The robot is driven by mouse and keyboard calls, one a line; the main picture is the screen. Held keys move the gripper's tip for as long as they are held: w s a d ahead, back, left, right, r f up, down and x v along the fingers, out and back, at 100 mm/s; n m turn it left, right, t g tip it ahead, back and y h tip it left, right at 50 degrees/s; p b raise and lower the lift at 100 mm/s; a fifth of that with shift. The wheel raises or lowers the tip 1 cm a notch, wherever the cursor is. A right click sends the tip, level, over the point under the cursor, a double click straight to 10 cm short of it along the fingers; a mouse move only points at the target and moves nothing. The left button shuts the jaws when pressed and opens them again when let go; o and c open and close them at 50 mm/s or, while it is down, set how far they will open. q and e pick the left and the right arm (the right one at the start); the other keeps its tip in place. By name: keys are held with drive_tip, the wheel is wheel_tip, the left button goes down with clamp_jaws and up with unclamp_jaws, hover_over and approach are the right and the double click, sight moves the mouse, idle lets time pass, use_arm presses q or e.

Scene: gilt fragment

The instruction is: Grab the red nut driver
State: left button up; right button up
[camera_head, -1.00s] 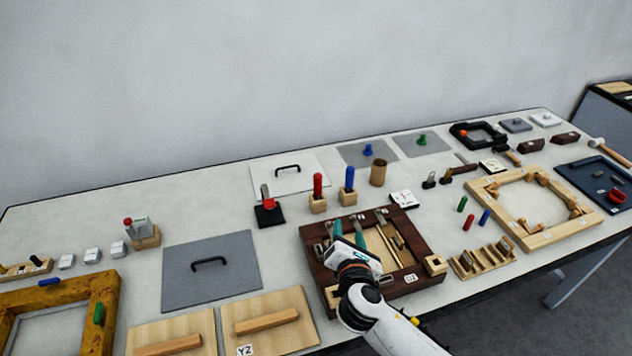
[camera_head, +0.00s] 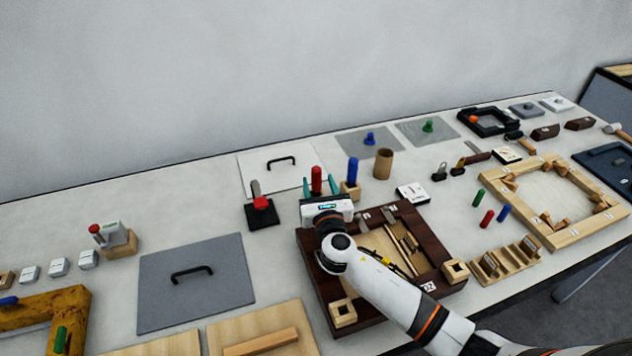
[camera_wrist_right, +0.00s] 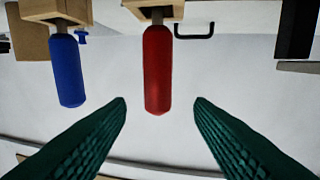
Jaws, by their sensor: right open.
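The red nut driver (camera_head: 316,181) stands upright with its red handle up, toward the back of the table. It also shows in the right wrist view (camera_wrist_right: 157,70), seated in a wooden block (camera_wrist_right: 150,3). My right gripper (camera_head: 320,186) is open, its teal fingers on either side of the red handle in the head view. In the right wrist view the handle's end lies centred between the fingertips (camera_wrist_right: 160,100), with gaps on both sides. The gripper body hides the driver's lower part in the head view. My left gripper is not in view.
A blue nut driver (camera_head: 353,171) in its own block stands close to the right. A red-and-black switch (camera_head: 261,203) is at the left, and a brown cup (camera_head: 383,164) farther right. A dark wooden tray (camera_head: 447,248) lies under my right arm.

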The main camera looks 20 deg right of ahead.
sight(317, 176)
drive_tip(key=shift+w+d+r, duration=0.1)
drive_tip(key=shift+w+d, duration=0.1)
drive_tip(key=shift+w, duration=0.75)
drive_tip(key=shift+w+d+f, duration=0.1)
drive_tip(key=shift+w, duration=0.5)
drive_tip(key=shift+w+d+f, duration=0.1)
drive_tip(key=shift+w, duration=0.8)
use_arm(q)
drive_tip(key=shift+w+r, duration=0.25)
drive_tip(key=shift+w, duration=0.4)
use_arm(e)
drive_tip(key=shift+c, duration=0.2)
clamp_jaws()
